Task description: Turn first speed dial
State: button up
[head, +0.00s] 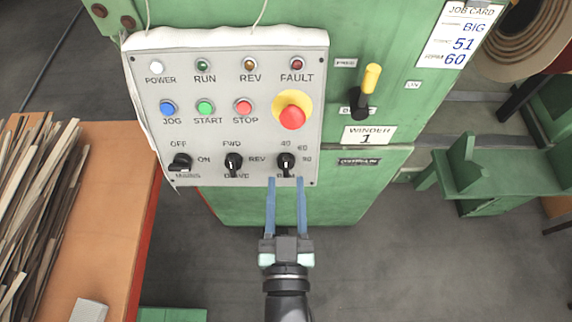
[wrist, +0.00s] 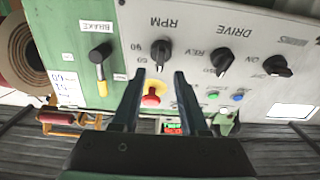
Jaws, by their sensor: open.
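The speed dial (head: 286,162) is a black knob at the lower right of the grey control panel (head: 222,82), with marks 40, 60 and 90 around it. Its grip stands roughly upright; I cannot tell exactly which mark it points to. In the wrist view the panel is upside down, and the dial (wrist: 162,52) sits by the RPM label, just beyond my fingertips. My gripper (head: 286,183) is open and empty, its two blue fingers just below the dial and hiding part of the RPM label. In the wrist view the fingertips (wrist: 160,76) appear either side of the dial's line.
The drive knob (head: 234,163) and mains knob (head: 181,163) are left of the dial. A red emergency button (head: 292,118) is above it. A yellow-handled brake lever (head: 370,80) and a job card (head: 459,34) reading RPM 60 are right. An orange-brown table (head: 120,160) with strips stands left.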

aim_at(286, 166)
jog(key=shift+w, duration=2)
grip_shut()
